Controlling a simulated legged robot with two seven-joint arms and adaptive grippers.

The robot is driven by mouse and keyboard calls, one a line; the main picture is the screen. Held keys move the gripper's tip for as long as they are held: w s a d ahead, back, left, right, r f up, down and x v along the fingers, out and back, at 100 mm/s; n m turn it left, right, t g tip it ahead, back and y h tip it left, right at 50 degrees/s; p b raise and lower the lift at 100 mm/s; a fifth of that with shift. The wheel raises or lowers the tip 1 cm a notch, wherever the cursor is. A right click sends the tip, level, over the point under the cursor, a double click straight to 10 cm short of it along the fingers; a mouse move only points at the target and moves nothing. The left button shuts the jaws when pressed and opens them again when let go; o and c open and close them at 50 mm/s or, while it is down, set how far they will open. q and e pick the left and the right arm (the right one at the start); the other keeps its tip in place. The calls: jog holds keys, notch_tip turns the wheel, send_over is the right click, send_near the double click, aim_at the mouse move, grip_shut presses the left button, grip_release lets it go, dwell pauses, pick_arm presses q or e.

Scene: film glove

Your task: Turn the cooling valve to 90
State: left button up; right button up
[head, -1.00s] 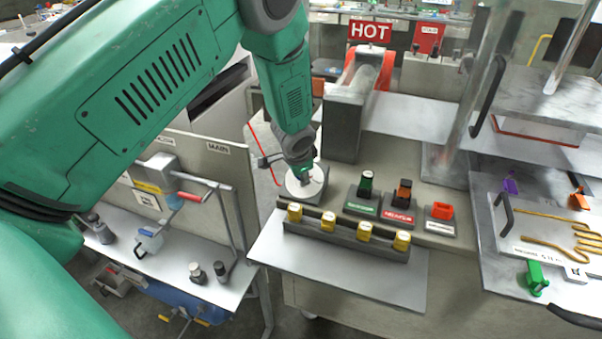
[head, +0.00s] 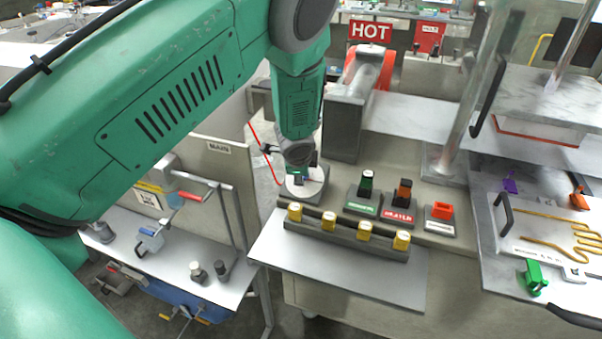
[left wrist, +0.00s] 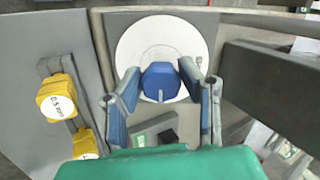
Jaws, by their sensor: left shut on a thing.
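The cooling valve is a blue knob (left wrist: 160,82) on a round white dial (left wrist: 135,45) in the left wrist view. A white line shows on the knob, pointing toward the bottom of that view. My left gripper (left wrist: 158,84) is shut on the knob, one finger at each side. In the head view the white dial (head: 318,185) sits on the console's left part. There my left gripper (head: 301,174) comes down from above and hides most of the knob. The dial's markings are too small to read. My right gripper is not in view.
A rail with several yellow knobs (head: 328,221) stands in front of the dial. A grey post (head: 342,128) rises close behind the dial. A red HOT sign (head: 370,31) is at the back.

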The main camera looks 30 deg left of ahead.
pick_arm(q)
jog(key=shift+r, duration=0.1)
jog(key=o, duration=1.1)
jog(key=shift+w, duration=0.1)
jog(key=shift+d+r, duration=0.1)
jog(key=shift+r, duration=0.15)
jog(key=v, duration=1.1)
jog(key=shift+s+d, duration=0.1)
jog(key=shift+s, duration=0.1)
